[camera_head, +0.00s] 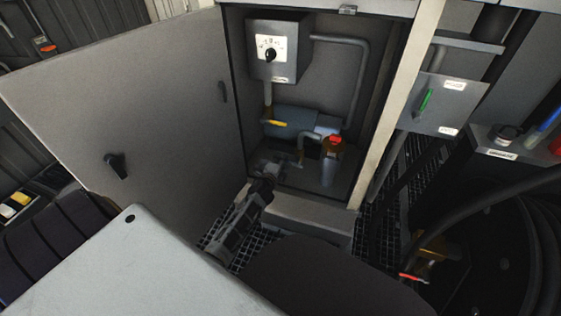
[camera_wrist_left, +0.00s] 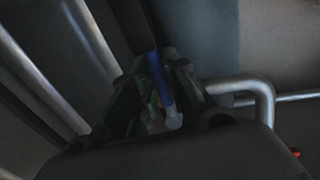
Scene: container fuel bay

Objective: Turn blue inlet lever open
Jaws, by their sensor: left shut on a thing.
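The blue inlet lever (camera_wrist_left: 161,82) shows in the left wrist view as a slim blue bar with a pale end, between the fingers of my left gripper (camera_wrist_left: 160,88). The fingers are shut on it. In the head view my left gripper (camera_head: 266,168) reaches into the lower left of the open cabinet, beside the blue-grey pump body (camera_head: 290,122). The blue lever cannot be made out there, as the gripper covers that spot. My right gripper is not in view.
A yellow lever (camera_head: 273,122) sits on the pump. A red-capped bottle (camera_head: 331,160) stands right of my gripper. A dial box (camera_head: 278,50) hangs above. The open cabinet door (camera_head: 150,110) is on the left. A green lever (camera_head: 425,101) is on a panel right of the cabinet.

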